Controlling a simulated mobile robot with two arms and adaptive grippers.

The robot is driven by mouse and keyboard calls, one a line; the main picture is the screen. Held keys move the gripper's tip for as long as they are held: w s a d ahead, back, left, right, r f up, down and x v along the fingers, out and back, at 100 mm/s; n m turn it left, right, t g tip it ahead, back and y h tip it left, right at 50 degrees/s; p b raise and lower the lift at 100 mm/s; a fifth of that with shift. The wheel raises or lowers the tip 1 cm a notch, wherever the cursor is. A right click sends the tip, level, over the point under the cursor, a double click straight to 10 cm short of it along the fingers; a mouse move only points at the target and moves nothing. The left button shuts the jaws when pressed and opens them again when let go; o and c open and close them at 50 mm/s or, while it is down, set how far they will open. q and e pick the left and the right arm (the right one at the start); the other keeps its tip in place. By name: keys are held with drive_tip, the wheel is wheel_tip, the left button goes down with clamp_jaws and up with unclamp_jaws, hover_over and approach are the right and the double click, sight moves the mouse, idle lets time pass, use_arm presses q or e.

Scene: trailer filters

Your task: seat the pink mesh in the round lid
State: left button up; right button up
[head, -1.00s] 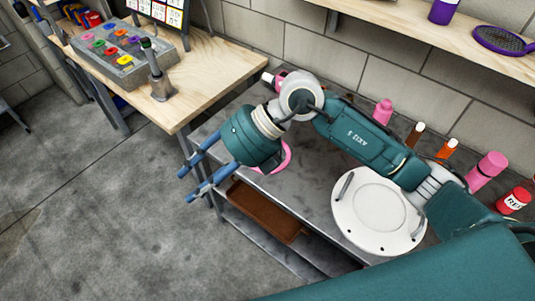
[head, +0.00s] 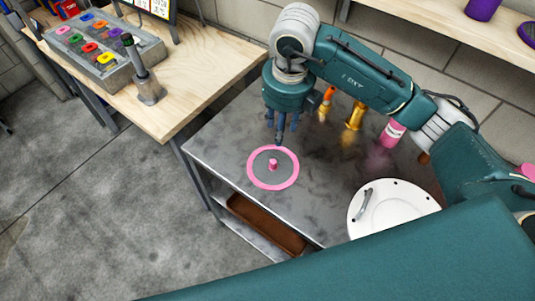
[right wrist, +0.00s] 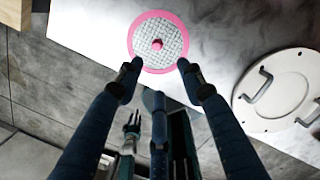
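The pink mesh (head: 294,170), a grey mesh disc with a pink rim and a pink centre knob, lies flat on the metal table. It also shows in the right wrist view (right wrist: 175,25). The white round lid (head: 420,203) lies right of it, partly hidden by my arm in the head view; the right wrist view shows it with two handles (right wrist: 290,75). My right gripper (head: 282,138) points down just behind the mesh, fingers spread and empty. My left gripper (right wrist: 131,122) shows small in the right wrist view, its fingers seemingly apart.
A wooden bench (head: 215,55) with a grey box of coloured knobs (head: 95,50) stands to the left. Bottles (head: 391,133) line the back of the metal table (head: 225,140). A brown tray (head: 265,225) sits on the shelf below. The table left of the mesh is clear.

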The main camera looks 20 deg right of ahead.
drive_tip(key=f+b, duration=0.1)
drive_tip(key=f, duration=0.1)
drive_tip(key=b, duration=0.5)
hover_over(273, 162)
drive_tip(key=s+d, duration=0.1)
wheel_tip(273, 162, down, 10)
drive_tip(key=shift+r, duration=0.25)
drive_tip(key=shift+w+f+p, duration=0.15)
drive_tip(key=shift+f+p, duration=0.25)
drive_tip(key=shift+f, duration=0.2)
drive_tip(key=f, duration=0.1)
drive_tip(key=f+p, duration=0.1)
drive_tip(key=f, duration=0.1)
drive_tip(key=a+f, duration=0.1)
drive_tip(key=shift+w+f+p, duration=0.15)
drive_tip(key=shift+w+p, duration=0.15)
drive_tip(key=shift+d+f, duration=0.1)
drive_tip(key=shift+f, duration=0.15)
use_arm(q)
drive_tip(key=f, duration=0.1)
drive_tip(key=s+f, duration=0.1)
drive_tip(key=f, duration=0.1)
drive_tip(key=s+f, duration=0.1)
drive_tip(key=shift+f, duration=0.3)
use_arm(e)
clamp_jaws()
